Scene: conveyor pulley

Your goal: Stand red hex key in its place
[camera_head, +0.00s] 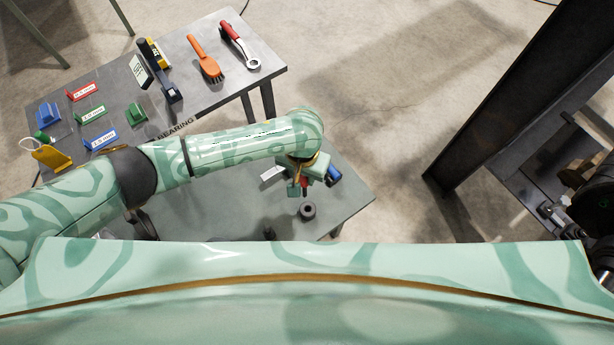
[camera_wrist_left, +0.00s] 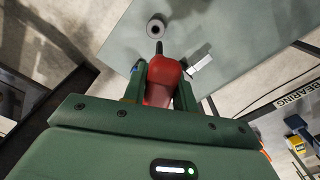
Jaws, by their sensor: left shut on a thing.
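My left gripper (camera_head: 302,190) is over the near grey-green table, its fingers pointing down. In the left wrist view its two green fingers (camera_wrist_left: 160,92) are shut on the red handle of the hex key (camera_wrist_left: 164,80). The key's short dark tip points toward a dark grey cylinder with a round hole (camera_wrist_left: 155,28), and a gap shows between them in that view. Only a little red of the key (camera_head: 304,182) shows in the head view. The cylinder (camera_head: 308,210) stands on the table just in front of the gripper. My right gripper is not in view.
A white-labelled block (camera_head: 271,174) and a blue item (camera_head: 334,176) lie beside the gripper. The far table holds a red labelled holder (camera_head: 83,92), a green one (camera_head: 90,113), a blue one (camera_head: 100,138), an orange brush (camera_head: 206,62) and a red-handled wrench (camera_head: 238,44).

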